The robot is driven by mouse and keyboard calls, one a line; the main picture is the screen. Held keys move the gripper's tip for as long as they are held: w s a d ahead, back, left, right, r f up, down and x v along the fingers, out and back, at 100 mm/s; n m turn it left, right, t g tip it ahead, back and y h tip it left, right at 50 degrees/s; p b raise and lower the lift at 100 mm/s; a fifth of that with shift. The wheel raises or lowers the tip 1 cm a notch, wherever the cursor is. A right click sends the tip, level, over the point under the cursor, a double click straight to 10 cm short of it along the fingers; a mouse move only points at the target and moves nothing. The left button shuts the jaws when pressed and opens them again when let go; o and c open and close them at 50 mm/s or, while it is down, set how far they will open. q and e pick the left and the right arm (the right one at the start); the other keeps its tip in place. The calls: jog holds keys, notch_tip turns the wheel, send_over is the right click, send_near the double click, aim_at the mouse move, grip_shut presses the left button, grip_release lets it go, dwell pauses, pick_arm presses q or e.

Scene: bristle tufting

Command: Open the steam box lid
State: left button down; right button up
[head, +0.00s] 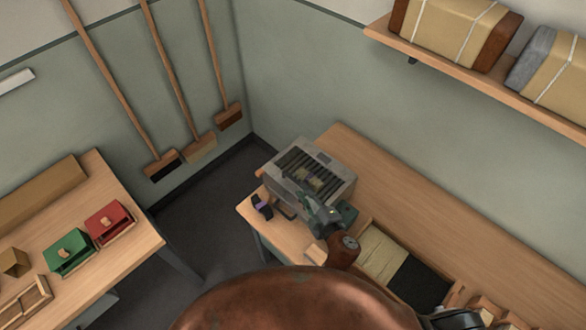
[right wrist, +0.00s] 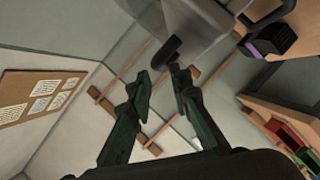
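The steam box (head: 312,178) is a grey box at the left end of the right-hand bench. Its top looks see-through, with dark slats and something pale inside; the lid appears down. In the right wrist view the grey box (right wrist: 200,22) is at the top, with a dark rounded handle (right wrist: 166,53) on its near side. My right gripper (head: 318,205) is at the front of the box in the head view. In the wrist view its green fingers (right wrist: 161,76) are apart, with the handle just beyond the tips; contact cannot be told. My left gripper is not in view.
A dark device with a purple face (head: 262,207) stands left of the box. A tray of pale and black material (head: 395,268) lies right of my gripper. A left-hand bench holds green (head: 69,252) and red (head: 110,223) boxes. A shelf (head: 480,75) overhangs at upper right.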

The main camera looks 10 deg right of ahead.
aim_at(295, 179)
jog(key=shift+w+a+r, duration=0.1)
jog(key=shift+w+a, duration=0.15)
jog(key=shift+w, duration=0.1)
jog(key=x, duration=0.6)
jog(key=shift+w+f, duration=0.2)
grip_shut()
